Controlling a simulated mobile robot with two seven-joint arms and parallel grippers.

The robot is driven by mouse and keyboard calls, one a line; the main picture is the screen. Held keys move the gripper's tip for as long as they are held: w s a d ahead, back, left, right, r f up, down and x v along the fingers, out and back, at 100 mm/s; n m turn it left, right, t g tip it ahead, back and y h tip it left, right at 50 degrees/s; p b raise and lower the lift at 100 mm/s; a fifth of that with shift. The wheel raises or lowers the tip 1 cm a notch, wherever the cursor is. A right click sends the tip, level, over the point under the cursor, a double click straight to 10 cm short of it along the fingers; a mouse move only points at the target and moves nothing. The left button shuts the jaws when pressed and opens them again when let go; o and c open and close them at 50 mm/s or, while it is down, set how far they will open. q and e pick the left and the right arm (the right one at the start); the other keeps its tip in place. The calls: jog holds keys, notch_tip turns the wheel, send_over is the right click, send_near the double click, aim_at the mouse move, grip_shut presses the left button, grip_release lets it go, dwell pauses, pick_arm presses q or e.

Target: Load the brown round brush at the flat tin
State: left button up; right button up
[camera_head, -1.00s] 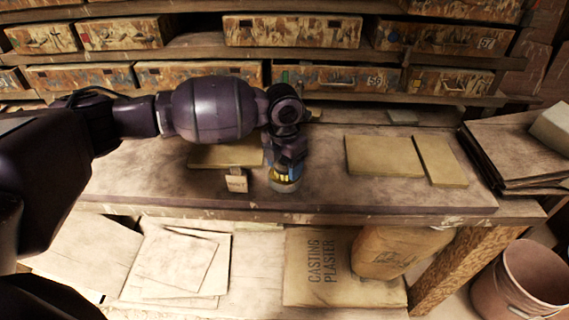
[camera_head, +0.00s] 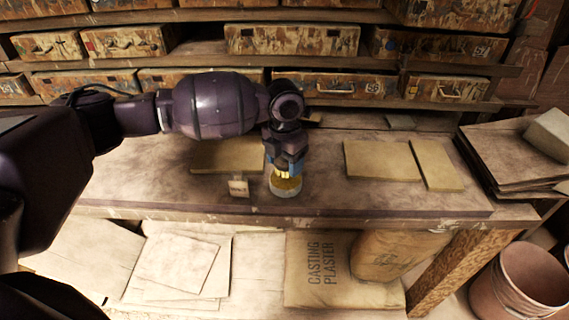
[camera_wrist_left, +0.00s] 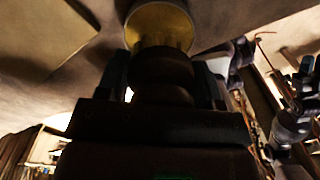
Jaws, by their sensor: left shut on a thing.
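My left gripper (camera_head: 286,168) is over the flat tin (camera_head: 286,191) near the front of the bench. In the left wrist view its fingers (camera_wrist_left: 162,82) are shut on the dark brown round brush (camera_wrist_left: 163,68). The brush's far end points into the mouth of the tin (camera_wrist_left: 160,5), which shows a golden yellow inside. Whether the brush tip touches the contents is hidden. In the head view the brush is too small and covered to make out clearly. My right gripper does not show in the head view.
A small tag (camera_head: 238,188) stands just left of the tin. Flat slabs lie on the bench behind it (camera_head: 225,154) and to the right (camera_head: 382,160). Worn drawers (camera_head: 292,40) line the back. Bare bench (camera_head: 400,195) lies right of the tin.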

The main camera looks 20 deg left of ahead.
pick_arm(q)
jog(key=shift+r+p, duration=0.75)
jog(key=shift+r, duration=0.55)
jog(key=shift+r+p, duration=0.55)
jog(key=shift+r, duration=0.1)
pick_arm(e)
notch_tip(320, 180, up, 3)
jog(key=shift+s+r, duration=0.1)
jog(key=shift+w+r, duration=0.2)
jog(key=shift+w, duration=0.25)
